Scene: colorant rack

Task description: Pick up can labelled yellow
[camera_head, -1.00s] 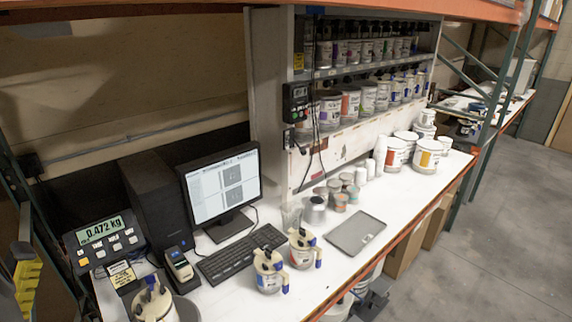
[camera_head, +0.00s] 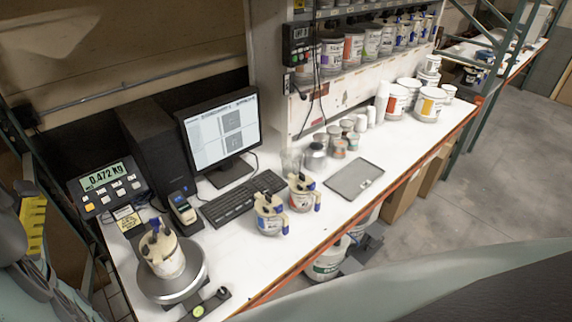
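I cannot read which can is labelled yellow. A cream-topped can (camera_head: 165,258) with a dark blue part on its lid sits on the round scale plate (camera_head: 190,287) at the lower left. Two similar cans with blue parts, one nearer (camera_head: 270,215) and one farther (camera_head: 302,193), stand close together on the white table right of the keyboard. Several labelled cans (camera_head: 353,47) stand in a row on the rack shelf. A white bucket with an orange-yellow label (camera_head: 428,104) stands at the table's far right.
A monitor (camera_head: 222,133), keyboard (camera_head: 243,196) and scale display (camera_head: 104,183) take up the table's left part. A flat grey plate (camera_head: 354,180) lies near the front edge. Small unlidded-looking cans (camera_head: 315,156) stand behind it. Smooth grey shapes, probably my own body, cover the lower right.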

